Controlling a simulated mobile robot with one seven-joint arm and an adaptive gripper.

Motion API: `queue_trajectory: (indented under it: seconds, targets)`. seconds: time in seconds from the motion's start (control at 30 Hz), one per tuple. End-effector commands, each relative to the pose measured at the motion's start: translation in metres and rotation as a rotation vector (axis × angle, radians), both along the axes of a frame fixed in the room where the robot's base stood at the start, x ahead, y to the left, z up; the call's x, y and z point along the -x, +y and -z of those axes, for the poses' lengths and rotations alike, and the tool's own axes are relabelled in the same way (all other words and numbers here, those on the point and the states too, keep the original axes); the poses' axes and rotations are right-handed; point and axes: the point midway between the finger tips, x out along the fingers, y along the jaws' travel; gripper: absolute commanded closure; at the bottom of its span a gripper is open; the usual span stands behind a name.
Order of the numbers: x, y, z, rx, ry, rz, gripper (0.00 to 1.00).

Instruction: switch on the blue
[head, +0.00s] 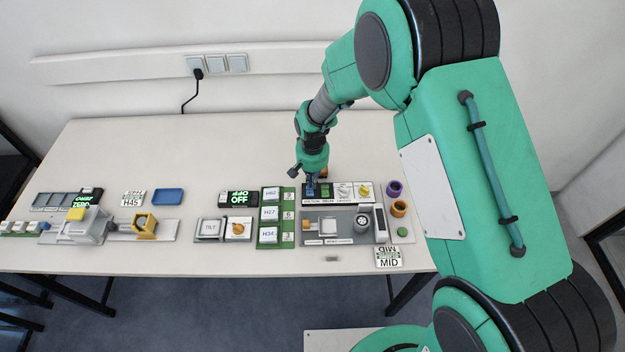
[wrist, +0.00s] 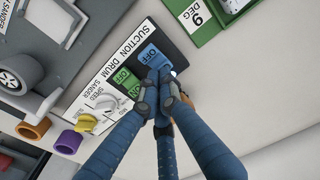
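The blue rocker switch (wrist: 152,54) sits on the black panel at the "SUCTION" label, and its visible face reads OFF. Beside it, at "DRUM", is the green rocker switch (wrist: 125,78). It also shows in the head view (head: 326,190). My gripper (wrist: 160,74) has its blue fingers drawn together, with nothing seen between them. Its fingertips are at the lower end of the blue switch and hide part of it; I cannot tell whether they touch. In the head view, my gripper (head: 311,182) points down over the left end of the panel.
On the same panel are a white knob (head: 344,190) and a yellow knob (head: 364,190). A black display (head: 238,198) reads OFF. A green tray (head: 270,244) with labelled white blocks is left of the panel. A grey sander (head: 360,222) stands in front. The table behind is mostly clear.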

Motion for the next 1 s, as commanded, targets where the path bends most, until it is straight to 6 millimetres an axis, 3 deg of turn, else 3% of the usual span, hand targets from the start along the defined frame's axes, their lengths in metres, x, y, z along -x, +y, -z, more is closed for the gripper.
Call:
queue_trajectory:
  seconds: [1.0]
  targets:
    - [0.016, 0.000, -0.003, 0.000, 0.000, 0.000, 1.00]
